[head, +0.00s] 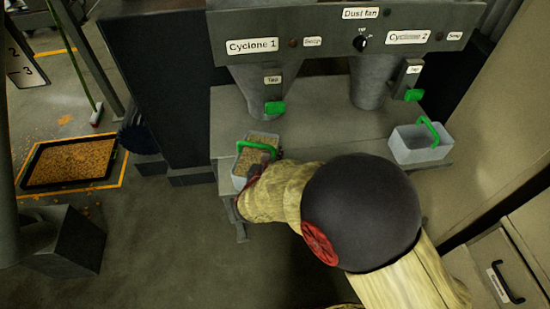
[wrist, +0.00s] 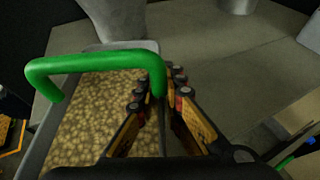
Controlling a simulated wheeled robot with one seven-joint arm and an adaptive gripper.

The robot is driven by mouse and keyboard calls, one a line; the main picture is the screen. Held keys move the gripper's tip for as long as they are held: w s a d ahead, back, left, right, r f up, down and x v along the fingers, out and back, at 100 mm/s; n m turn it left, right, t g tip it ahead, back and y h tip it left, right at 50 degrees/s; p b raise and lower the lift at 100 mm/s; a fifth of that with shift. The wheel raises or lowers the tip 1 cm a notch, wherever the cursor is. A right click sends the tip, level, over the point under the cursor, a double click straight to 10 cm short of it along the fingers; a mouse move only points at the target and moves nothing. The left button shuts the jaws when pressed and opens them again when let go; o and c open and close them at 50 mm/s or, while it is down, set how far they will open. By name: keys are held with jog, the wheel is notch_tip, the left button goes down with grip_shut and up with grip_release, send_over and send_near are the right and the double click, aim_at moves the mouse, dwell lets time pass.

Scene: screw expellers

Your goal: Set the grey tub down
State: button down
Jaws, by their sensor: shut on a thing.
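The grey tub (head: 240,176) with a green handle is full of brown-yellow crumbs, at the bench's front left below the Cyclone 1 spout. In the wrist view the tub (wrist: 37,140) fills the left side, its green handle (wrist: 90,62) arching over the crumbs. My gripper (wrist: 160,92) is shut on the right-hand leg of that handle. In the head view my gripper (head: 262,165) is partly hidden by my arm. The tub looks about level. I cannot tell whether its bottom touches the bench.
The grey bench (head: 310,135) is bare between the two spouts. A second grey tub (head: 425,153) with a green handle, seemingly empty, stands at its right end. A black tray (head: 45,183) of crumbs lies on the floor at left. A dark box (head: 75,240) stands nearer.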

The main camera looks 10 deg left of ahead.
jog(key=shift+f, duration=0.35)
jog(key=shift+f, duration=0.15)
jog(key=c, duration=2)
grip_release()
jog(key=shift+c, duration=0.2)
jog(key=shift+o, duration=0.7)
jog(key=shift+s+r, duration=0.2)
jog(key=shift+r, duration=0.05)
jog(key=p+v, duration=0.2)
jog(key=v, duration=0.9)
jog(key=shift+s+p, duration=0.3)
